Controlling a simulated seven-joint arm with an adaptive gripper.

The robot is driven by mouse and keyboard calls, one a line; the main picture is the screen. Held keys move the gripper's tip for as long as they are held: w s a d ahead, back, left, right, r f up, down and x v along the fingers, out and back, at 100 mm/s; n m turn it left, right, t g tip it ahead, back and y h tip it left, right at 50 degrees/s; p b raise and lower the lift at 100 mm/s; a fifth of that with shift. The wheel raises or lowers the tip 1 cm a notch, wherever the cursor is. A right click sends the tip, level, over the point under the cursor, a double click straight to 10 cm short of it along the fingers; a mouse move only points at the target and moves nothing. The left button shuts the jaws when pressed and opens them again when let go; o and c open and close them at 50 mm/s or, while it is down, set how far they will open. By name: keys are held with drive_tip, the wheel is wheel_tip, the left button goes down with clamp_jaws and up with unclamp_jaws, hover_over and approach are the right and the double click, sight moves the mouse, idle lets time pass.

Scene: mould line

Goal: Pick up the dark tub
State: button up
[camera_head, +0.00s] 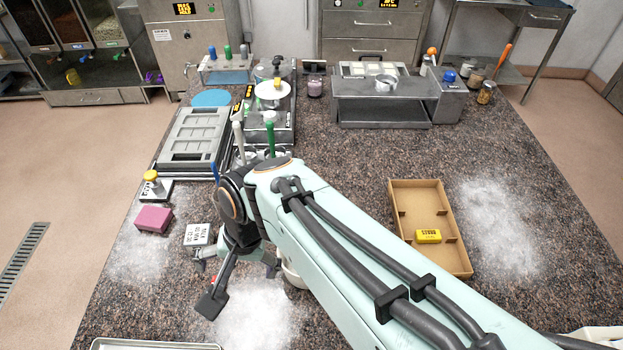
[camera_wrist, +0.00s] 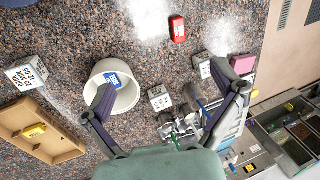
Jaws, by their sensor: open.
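I cannot make out a plainly dark tub in either view. A cream tub (camera_wrist: 128,98) with a blue label shows in the wrist view, open side partly visible, with one finger overlapping it in the picture. In the head view only a sliver of this cream tub (camera_head: 293,278) shows beside my arm, which hides the rest. A small mauve tub (camera_head: 315,88) stands far back on the counter. My gripper (camera_head: 240,283) is open and empty over the front left of the counter; its spread fingers also show in the wrist view (camera_wrist: 162,78).
A pink block (camera_head: 153,219) and a white lettered block (camera_head: 198,235) lie left of my gripper. A red block (camera_wrist: 177,28) lies on the counter. A cardboard tray (camera_head: 455,253) holding a yellow block (camera_head: 428,236) is right. A metal stand (camera_head: 380,110) and mould equipment fill the back.

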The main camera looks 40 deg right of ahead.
drive_tip(key=s+d+f+m, duration=0.1)
drive_tip(key=d+f+m, duration=0.3)
drive_tip(key=d+m, duration=0.3)
drive_tip(key=s+d+f+m, duration=0.1)
drive_tip(key=d+f+m, duration=0.3)
drive_tip(key=d, duration=0.5)
drive_tip(key=s+d+f+m, duration=0.1)
drive_tip(key=s+f+m, duration=0.2)
drive_tip(key=s, duration=0.2)
drive_tip(key=s+d+f+m, duration=0.2)
drive_tip(key=s, duration=0.3)
drive_tip(key=s+d+f+m+y, duration=0.1)
drive_tip(key=s+d+f+m, duration=0.1)
drive_tip(key=s, duration=0.4)
drive_tip(key=shift+s+d+f+m+t, duration=0.1)
drive_tip(key=shift+d+f+m+t, duration=0.1)
drive_tip(key=shift+f+m, duration=0.2)
drive_tip(key=shift+d+f+m+t, duration=0.1)
drive_tip(key=shift+f+m+t, duration=0.1)
drive_tip(key=shift+f+m, duration=0.2)
drive_tip(key=x, duration=0.6)
drive_tip(key=shift+a+f, duration=0.15)
drive_tip(key=shift+f, duration=0.05)
drive_tip(key=c, duration=1.3)
